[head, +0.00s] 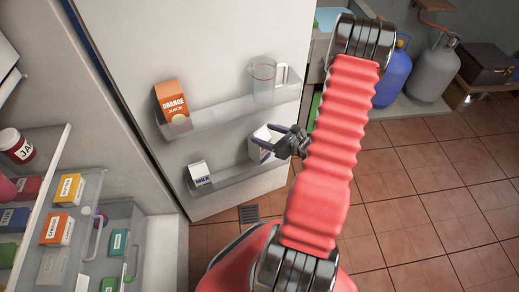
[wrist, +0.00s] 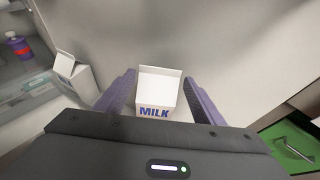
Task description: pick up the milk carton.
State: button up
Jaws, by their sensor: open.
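A white milk carton (wrist: 156,92) with blue MILK lettering stands between the two purple fingers of my gripper (wrist: 160,78) in the wrist view. The fingers are open, one on each side of the carton; I cannot tell whether either touches it. In the head view this carton (head: 261,146) is on the lower door shelf, partly hidden by my gripper (head: 274,143). A second white carton with blue lettering (head: 199,174) stands further left on that shelf, and also shows left of my fingers in the wrist view (wrist: 74,71).
The lower door shelf (head: 229,178) has a clear rim. Above it, an orange juice carton (head: 173,105) and a clear jug (head: 263,80) stand on the upper shelf (head: 220,118). Fridge shelves with several boxes and a jam jar (head: 16,146) are at left. Tiled floor lies right.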

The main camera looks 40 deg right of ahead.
aim_at(261, 133)
jog(key=shift+x, duration=1.85)
jog(key=shift+a+f, duration=0.1)
jog(key=shift+f, duration=0.05)
jog(key=shift+s, duration=0.1)
jog(key=shift+c, duration=0.3)
grip_shut()
